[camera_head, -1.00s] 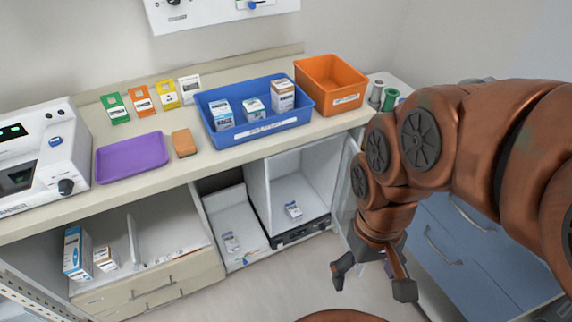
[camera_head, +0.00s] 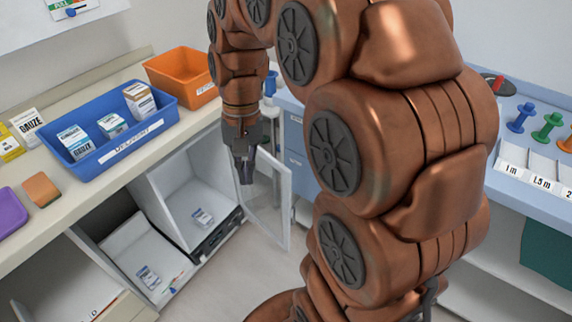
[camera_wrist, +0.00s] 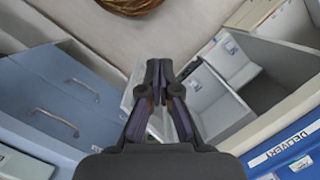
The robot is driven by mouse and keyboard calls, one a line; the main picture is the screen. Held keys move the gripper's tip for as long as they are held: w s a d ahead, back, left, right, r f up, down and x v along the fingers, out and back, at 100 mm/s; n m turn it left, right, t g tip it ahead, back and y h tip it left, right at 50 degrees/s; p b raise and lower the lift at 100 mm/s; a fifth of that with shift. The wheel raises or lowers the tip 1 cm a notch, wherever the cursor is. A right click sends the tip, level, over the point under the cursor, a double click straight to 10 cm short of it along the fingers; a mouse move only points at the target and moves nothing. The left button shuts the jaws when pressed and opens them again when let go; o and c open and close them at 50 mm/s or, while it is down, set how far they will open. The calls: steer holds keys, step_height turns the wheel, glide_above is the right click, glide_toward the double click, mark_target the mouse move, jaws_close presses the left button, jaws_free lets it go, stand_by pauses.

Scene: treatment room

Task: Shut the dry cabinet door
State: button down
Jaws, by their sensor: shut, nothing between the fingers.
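The dry cabinet (camera_head: 157,201) is a white box under the counter, with a dark panel along its bottom front edge. Its door (camera_head: 269,205), a clear pane in a pale frame, stands open on the cabinet's right side. A small labelled box (camera_head: 202,217) lies inside. My gripper (camera_head: 245,180) is shut and empty, pointing down in front of the opening. In the head view it overlaps the door's left part; I cannot tell whether it touches the door. The wrist view shows the shut fingers (camera_wrist: 158,66) with the cabinet interior (camera_wrist: 212,100) to their right.
The counter above holds a blue bin (camera_head: 92,118) of boxes and an orange bin (camera_head: 190,88). Blue drawers (camera_head: 295,135) stand beyond the door. Another blue-topped counter (camera_head: 525,150) is at right. Open floor (camera_head: 235,265) lies before the cabinet.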

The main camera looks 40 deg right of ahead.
steer(key=w+d+f+m+t+y+b, duration=0.1)
steer(key=w+d+f+m+b, duration=0.3)
steer(key=d, duration=0.5)
steer(key=w+d+f+m+y+b, duration=0.1)
steer(key=w+d+f+m, duration=0.2)
steer(key=w+d+f, duration=0.5)
steer(key=w+d+f+m+t+y+b, duration=0.1)
steer(key=w+d+f+m+b, duration=0.25)
steer(key=d, duration=0.75)
steer(key=x, duration=1)
steer(key=shift+w+p, duration=0.3)
steer(key=shift+p, duration=0.05)
steer(key=shift+a+f+m, duration=0.1)
steer(key=shift+a+m, duration=0.1)
steer(key=shift+m, duration=0.15)
